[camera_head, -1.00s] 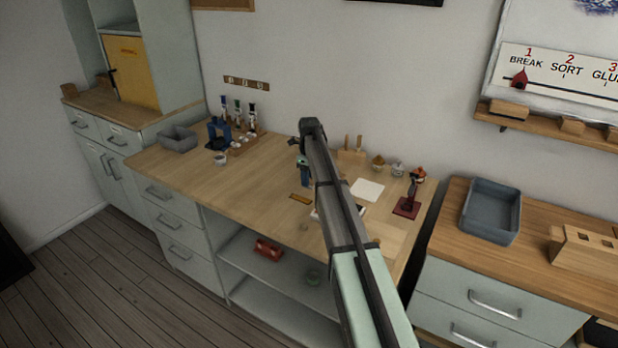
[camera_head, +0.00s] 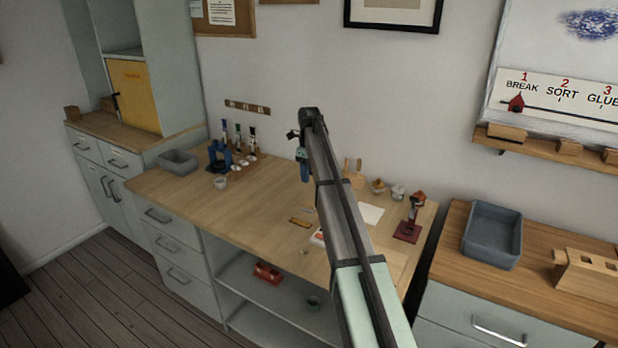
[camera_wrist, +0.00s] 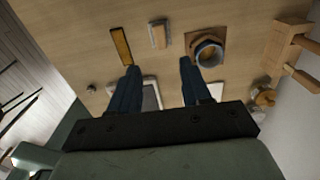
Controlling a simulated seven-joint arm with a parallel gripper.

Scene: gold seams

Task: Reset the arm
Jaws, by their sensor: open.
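My arm reaches out over the wooden workbench (camera_head: 245,205), and its end hangs above the middle of the bench. My gripper (camera_head: 304,175) points down in the head view, with blue fingers well above the bench top. In the wrist view my gripper (camera_wrist: 158,75) shows two dark blue fingers spread apart with nothing between them. The fingers are open and touch nothing that I can see. My forearm hides part of the bench behind it.
Below lie a yellow-brown bar (camera_wrist: 121,46), a small block (camera_wrist: 158,35) and a round cup-like piece (camera_wrist: 208,50). A red-based stand (camera_head: 409,228) is at the bench's right. Grey trays (camera_head: 178,162) (camera_head: 492,235) stand left and right. The bench's front left is clear.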

